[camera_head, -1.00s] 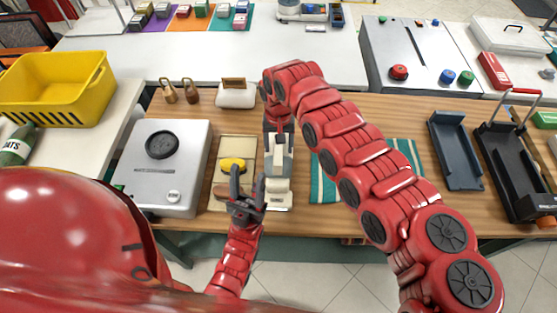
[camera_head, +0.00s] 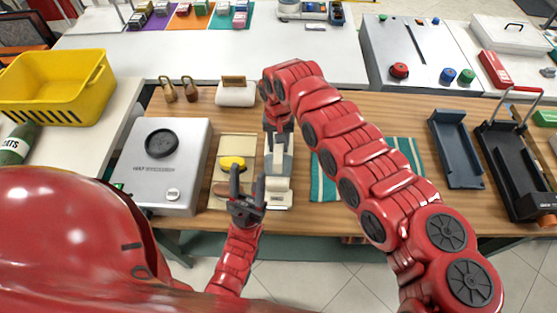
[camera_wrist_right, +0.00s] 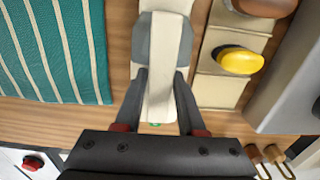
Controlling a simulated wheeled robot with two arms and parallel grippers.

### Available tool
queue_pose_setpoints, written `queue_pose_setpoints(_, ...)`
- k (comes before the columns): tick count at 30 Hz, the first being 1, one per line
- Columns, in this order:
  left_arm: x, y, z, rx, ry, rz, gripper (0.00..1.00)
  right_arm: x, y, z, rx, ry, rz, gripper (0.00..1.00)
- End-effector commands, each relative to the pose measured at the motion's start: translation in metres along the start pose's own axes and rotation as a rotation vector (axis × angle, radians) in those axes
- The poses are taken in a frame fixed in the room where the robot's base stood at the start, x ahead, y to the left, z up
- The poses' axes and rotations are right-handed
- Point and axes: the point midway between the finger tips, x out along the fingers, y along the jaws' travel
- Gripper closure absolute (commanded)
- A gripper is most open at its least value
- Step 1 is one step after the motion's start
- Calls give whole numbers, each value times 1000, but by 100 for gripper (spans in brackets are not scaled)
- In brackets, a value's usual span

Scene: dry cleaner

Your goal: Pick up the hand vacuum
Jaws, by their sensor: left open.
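The hand vacuum (camera_head: 279,163), cream and grey, lies on the wooden table in the middle of the head view. In the right wrist view the hand vacuum (camera_wrist_right: 160,50) extends down between my right fingers. My right gripper (camera_head: 278,130) reaches down over its far end. In the right wrist view the two dark fingers of that gripper (camera_wrist_right: 161,78) stand on either side of its pale handle. I cannot tell whether they press on it. My left gripper (camera_head: 248,175) is open and empty, in front and to the left of the hand vacuum.
A beige tray (camera_head: 228,148) with a yellow-topped item (camera_head: 232,163) lies just left of the hand vacuum. A green striped cloth (camera_head: 324,187) lies to its right. A white box (camera_head: 235,95) stands behind, and a grey machine (camera_head: 187,180) stands farther left.

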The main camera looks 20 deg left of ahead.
Motion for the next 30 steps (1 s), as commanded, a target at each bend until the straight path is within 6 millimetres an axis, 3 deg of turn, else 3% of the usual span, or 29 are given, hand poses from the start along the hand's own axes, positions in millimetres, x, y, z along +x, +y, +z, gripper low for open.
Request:
queue_pose_setpoints(1, 0, 0, 0, 0, 0, 0, 50, 0, 0, 0, 0, 0, 0, 72)
queue_pose_setpoints(6, 0, 0, 0, 0, 0, 0, 50, 0, 0, 0, 0, 0, 0, 100)
queue_pose_setpoints(30, 0, 0, 0, 0, 0, 0, 50, 0, 0, 0, 0, 0, 0, 100)
